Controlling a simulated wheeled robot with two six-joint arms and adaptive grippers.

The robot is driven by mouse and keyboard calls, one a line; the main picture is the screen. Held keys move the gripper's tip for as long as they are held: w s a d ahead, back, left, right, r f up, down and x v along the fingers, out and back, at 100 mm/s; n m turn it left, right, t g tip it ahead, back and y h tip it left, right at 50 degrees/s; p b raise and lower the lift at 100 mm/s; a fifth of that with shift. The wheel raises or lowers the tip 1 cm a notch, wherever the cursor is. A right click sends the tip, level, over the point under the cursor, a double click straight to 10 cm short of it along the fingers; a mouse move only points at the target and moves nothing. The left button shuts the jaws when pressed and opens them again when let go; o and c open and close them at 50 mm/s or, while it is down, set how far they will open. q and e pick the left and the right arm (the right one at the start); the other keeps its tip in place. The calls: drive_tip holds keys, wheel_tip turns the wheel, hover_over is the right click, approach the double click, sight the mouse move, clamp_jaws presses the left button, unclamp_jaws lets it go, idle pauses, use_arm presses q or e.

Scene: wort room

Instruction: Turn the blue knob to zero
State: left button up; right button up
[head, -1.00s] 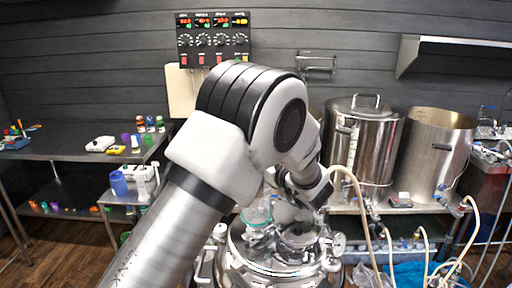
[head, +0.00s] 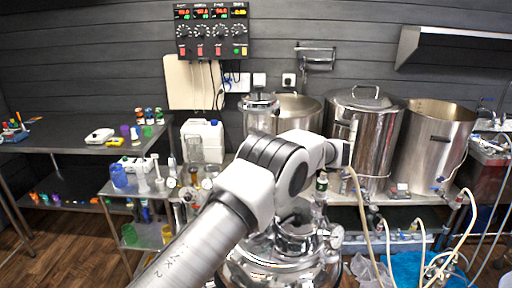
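No knob that is clearly blue can be made out. The control panel (head: 212,32) on the back wall has a row of dark dials with white tick marks and lit displays above; their settings are too small to read. Small blue valve handles (head: 441,180) show low on the kettles at the right. My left arm crosses the middle of the head view, and its wrist end (head: 340,153) is in front of the lidded steel kettle (head: 372,135). Its fingers are too small and hidden to read. My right gripper is not in view.
A steel vessel (head: 270,272) stands below my arm. An open kettle (head: 435,140) stands at the right, with pale hoses (head: 388,235) hanging in front. A white canister (head: 203,140) and glassware stand left of centre. A steel table (head: 60,139) is at the left.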

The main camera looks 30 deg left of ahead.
use_arm(q)
drive_tip(key=shift+r+n+g, duration=0.1)
drive_tip(key=shift+n+g, duration=0.2)
drive_tip(key=o, duration=1.2)
drive_tip(key=shift+a, duration=0.1)
drive_tip(key=shift+c, duration=0.2)
